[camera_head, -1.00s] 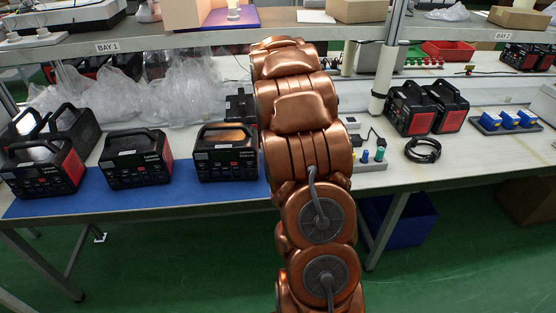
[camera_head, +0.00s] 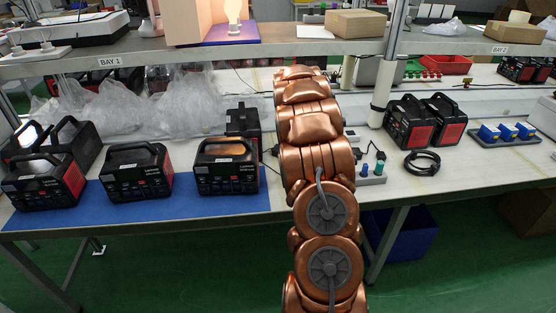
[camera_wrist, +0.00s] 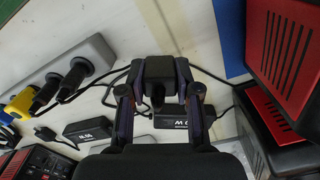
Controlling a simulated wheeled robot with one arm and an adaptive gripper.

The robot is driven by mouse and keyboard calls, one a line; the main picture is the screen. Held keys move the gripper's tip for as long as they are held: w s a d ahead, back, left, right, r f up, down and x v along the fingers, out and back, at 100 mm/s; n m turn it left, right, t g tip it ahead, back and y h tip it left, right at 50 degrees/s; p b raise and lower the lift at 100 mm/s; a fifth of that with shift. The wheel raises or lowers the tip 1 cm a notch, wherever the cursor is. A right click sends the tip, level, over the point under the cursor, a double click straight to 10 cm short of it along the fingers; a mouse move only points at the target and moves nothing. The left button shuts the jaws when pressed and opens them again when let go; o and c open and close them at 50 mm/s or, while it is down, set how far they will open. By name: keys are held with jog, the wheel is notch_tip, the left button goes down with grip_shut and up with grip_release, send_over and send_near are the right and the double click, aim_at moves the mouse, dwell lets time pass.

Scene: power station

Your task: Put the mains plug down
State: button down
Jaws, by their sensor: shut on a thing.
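The mains plug (camera_wrist: 158,76) is a black block in the wrist view. My gripper (camera_wrist: 158,82) is shut on it, with one finger on each side. The plug shows over the white bench top (camera_wrist: 205,35); I cannot tell whether it touches the bench. Below it in the picture lies a black adapter (camera_wrist: 184,119) with white lettering, partly hidden by the gripper. In the head view my arm hides the gripper and the plug.
A grey power strip (camera_wrist: 92,53) with black plugs lies at left in the wrist view. Another adapter (camera_wrist: 90,130) lies below it. Red-and-black power stations (camera_wrist: 284,45) stand close at right. The blue mat (camera_head: 200,207) bears several power stations. A shelf (camera_head: 200,53) overhangs the bench.

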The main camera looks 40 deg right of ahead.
jog(key=p, duration=0.2)
send_over(278, 169)
jog(key=shift+s+f, duration=0.1)
jog(key=shift+f, duration=0.3)
jog(key=shift+f+p, duration=0.85)
jog(key=shift+f, duration=0.95)
jog(key=shift+a+f+b, duration=0.1)
jog(key=shift+f+b, duration=0.2)
jog(key=shift+f, duration=0.05)
jog(key=c, duration=0.8)
grip_release()
jog(key=shift+r, duration=0.1)
